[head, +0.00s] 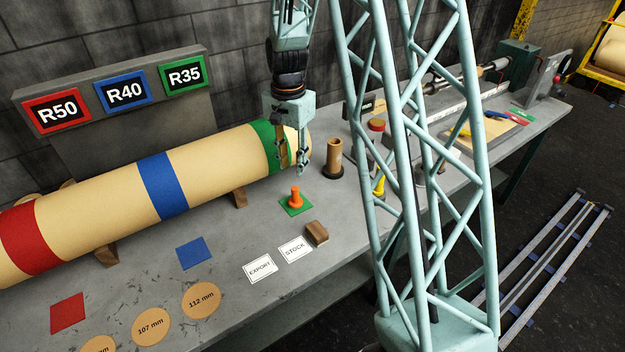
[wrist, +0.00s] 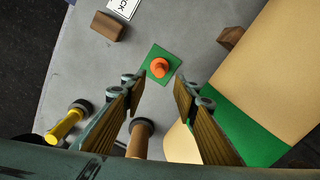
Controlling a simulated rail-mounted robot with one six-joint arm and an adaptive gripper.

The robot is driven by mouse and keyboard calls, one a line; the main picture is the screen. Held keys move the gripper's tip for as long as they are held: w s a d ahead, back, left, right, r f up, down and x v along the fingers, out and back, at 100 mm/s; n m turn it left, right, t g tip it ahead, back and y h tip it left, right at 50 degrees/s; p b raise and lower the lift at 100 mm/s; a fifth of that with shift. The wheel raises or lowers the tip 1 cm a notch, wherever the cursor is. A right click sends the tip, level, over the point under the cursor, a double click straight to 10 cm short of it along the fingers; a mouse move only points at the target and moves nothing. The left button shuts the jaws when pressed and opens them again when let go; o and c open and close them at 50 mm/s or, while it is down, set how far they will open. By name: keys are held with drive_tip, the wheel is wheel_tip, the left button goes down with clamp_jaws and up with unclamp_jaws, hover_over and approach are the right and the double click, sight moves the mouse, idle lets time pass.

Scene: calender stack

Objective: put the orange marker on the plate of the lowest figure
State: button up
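The orange marker (head: 295,196) stands upright on the green plate (head: 284,208) on the bench. In the wrist view the marker (wrist: 159,68) sits near the middle of the green plate (wrist: 150,79). My gripper (head: 293,168) is open and empty just above the marker, apart from it. In the wrist view its fingertips (wrist: 156,82) are spread to either side below the marker. The blue plate (head: 193,252) and the red plate (head: 67,313) are bare. Signs read R50 (head: 57,110) in red, R40 (head: 126,92) in blue and R35 (head: 184,75) in green.
A large cream roll (head: 110,205) with red, blue and green bands lies beside the plates. A wooden peg (head: 335,155), a yellow-handled tool (wrist: 65,125) and a wooden block (head: 317,233) stand close by. EXPORT (head: 260,267) and STOCK (head: 295,249) cards lie toward the front edge.

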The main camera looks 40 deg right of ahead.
drive_tip(key=s+a+r+n+t, duration=0.1)
drive_tip(key=s+a+r+n, duration=0.1)
drive_tip(key=s+a+r, duration=0.45)
drive_tip(key=s+a+r+n, duration=0.15)
drive_tip(key=s+r, duration=0.25)
drive_tip(key=r, duration=0.5)
drive_tip(key=s+a+r+n+t, duration=0.1)
drive_tip(key=s+a+r+n, duration=0.3)
drive_tip(key=r, duration=0.4)
drive_tip(key=s+a+r+n, duration=0.2)
drive_tip(key=s, duration=0.6)
drive_tip(key=s+a+r+n+t, duration=0.1)
drive_tip(key=s+a+r, duration=0.1)
drive_tip(key=s, duration=0.6)
drive_tip(key=s+a+r+n, duration=0.2)
drive_tip(key=s+r, duration=0.1)
drive_tip(key=s, duration=0.6)
drive_tip(key=shift+a+n+t, duration=0.25)
drive_tip(key=shift+n+t, duration=0.1)
drive_tip(key=shift+t, duration=0.05)
drive_tip(key=shift+w, duration=0.1)
wheel_tip(320, 180, down, 6)
drive_tip(key=b, duration=0.6)
